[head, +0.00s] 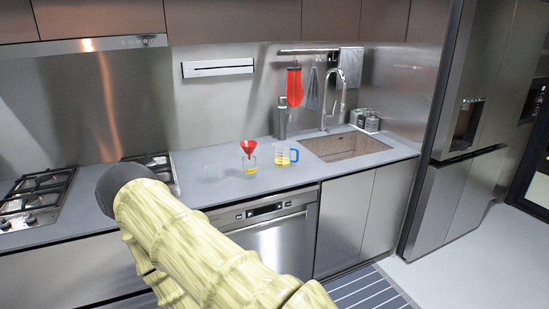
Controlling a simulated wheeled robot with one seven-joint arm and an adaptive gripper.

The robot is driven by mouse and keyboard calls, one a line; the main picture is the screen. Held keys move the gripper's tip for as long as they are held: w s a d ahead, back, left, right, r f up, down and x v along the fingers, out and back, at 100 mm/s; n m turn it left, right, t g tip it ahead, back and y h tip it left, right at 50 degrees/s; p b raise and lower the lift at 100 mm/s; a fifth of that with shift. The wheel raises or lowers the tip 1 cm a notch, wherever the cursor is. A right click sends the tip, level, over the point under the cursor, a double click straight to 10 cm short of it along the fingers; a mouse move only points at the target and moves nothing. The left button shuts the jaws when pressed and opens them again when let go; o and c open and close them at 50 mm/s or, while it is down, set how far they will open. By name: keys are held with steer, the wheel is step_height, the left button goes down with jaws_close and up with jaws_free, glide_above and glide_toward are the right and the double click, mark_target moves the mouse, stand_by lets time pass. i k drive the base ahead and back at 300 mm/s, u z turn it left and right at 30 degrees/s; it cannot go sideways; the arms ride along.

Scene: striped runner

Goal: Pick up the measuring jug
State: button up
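The measuring jug (281,157) stands upright on the grey counter, just left of the sink. It is clear, with red markings, a blue handle on its right side and something yellow low in it. Nothing touches it that I can see. My arm reaches in from the bottom of the head view and ends in a dark rounded part over the counter edge, left of the jug. My gripper's fingers do not show.
A glass jar (250,168) with a red funnel (248,147) stands close left of the jug. A faint clear glass (212,171) is farther left. The sink (345,145) lies to the right; the hob (35,196) is at left. A striped runner (368,292) lies on the floor.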

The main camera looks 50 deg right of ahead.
mark_target(283, 150)
steer(key=z, duration=0.2)
steer(key=i, duration=1.4)
steer(key=z, duration=1.35)
steer(key=i, duration=0.75)
steer(key=z, duration=0.9)
